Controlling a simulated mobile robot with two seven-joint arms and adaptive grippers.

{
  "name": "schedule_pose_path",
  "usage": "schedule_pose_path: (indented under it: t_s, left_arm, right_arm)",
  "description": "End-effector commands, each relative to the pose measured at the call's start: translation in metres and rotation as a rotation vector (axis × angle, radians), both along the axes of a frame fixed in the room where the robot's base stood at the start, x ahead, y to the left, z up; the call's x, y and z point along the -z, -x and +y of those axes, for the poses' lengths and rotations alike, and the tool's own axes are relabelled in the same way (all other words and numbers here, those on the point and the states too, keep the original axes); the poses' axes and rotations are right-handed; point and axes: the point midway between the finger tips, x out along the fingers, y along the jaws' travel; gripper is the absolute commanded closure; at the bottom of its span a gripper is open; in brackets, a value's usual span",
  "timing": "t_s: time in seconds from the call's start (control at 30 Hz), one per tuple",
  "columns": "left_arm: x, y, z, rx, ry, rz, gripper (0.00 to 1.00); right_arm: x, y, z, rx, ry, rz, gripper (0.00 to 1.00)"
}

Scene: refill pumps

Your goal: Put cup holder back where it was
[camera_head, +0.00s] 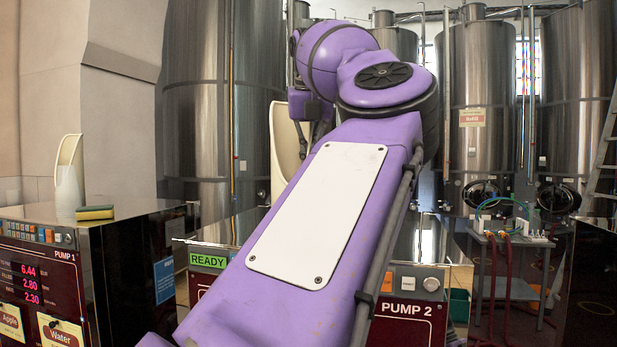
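A tall cream holder with a scooped, open front (69,170) stands upright on top of the Pump 1 cabinet at the left. A second cream, curved piece (284,142) that looks like another cup holder shows in the middle, partly hidden behind my purple arm. The arm rises from the bottom and crosses the centre of the view. Its wrist end is near this second piece, but I cannot tell whether they touch. No gripper fingers can be made out, so I cannot tell whether this piece is held or standing.
A yellow and green sponge (95,212) lies beside the left holder on the Pump 1 cabinet (147,217). The Pump 2 cabinet (408,325) stands behind my arm, with a green READY sign (208,260). A hose cart (510,239) and steel tanks (481,100) are at the back.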

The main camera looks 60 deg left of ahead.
Motion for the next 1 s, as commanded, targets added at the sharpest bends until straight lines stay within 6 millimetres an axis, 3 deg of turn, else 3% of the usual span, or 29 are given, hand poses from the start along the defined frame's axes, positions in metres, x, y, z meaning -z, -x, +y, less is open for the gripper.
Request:
schedule_pose_path:
  t_s: [0.4,0.87,1.0]
  left_arm:
    - [0.037,-0.005,0.008,-0.002,-0.001,0.000,1.00]
    - [0.044,-0.005,0.008,0.000,-0.002,-0.001,1.00]
    - [0.045,-0.005,0.008,0.000,-0.001,0.000,0.80]
  right_arm:
    - [0.000,-0.001,-0.001,0.001,0.001,-0.001,0.08]
    - [0.000,-0.001,-0.001,0.001,0.001,-0.001,0.08]
    - [0.000,-0.001,-0.001,0.001,0.001,-0.001,0.08]
